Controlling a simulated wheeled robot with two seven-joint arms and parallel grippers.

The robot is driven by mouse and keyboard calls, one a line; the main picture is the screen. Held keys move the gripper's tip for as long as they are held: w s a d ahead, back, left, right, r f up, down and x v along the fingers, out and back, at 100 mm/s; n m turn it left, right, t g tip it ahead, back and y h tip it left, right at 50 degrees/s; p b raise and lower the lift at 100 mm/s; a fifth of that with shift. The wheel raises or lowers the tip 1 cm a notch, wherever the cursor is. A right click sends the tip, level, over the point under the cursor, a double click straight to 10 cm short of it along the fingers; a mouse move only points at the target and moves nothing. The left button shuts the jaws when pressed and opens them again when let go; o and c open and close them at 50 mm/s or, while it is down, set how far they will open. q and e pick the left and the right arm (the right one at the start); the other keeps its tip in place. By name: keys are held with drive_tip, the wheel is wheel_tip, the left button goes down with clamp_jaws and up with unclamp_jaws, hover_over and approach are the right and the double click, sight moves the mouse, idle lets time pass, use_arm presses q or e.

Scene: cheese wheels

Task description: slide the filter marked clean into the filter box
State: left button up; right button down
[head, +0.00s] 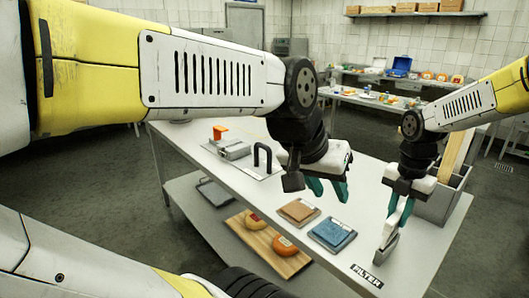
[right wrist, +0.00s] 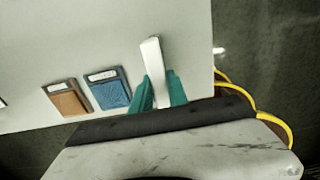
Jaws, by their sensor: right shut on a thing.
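A brown filter (head: 298,211) and a blue filter (head: 332,234) lie flat side by side on the table, each with a white label too small to read. Both also show in the right wrist view, brown (right wrist: 68,101) and blue (right wrist: 110,94). My right gripper (head: 394,224) is shut on a pale narrow piece (head: 386,249) beside the FILTER label (head: 366,276). That piece shows as a white bar (right wrist: 151,58) in the right wrist view. I cannot tell whether it belongs to the filter box. My left gripper (head: 328,190) is open and empty above the table, behind the filters.
A grey bin (head: 440,205) stands at the right. Cheese wheels (head: 285,245) lie on a board on the lower shelf. The tabletop around the filters is clear.

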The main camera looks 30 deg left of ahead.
drive_tip(key=shift+r, duration=1)
drive_tip(key=shift+r, duration=0.2)
drive_tip(key=shift+r, duration=1.45)
drive_tip(key=shift+f, duration=0.1)
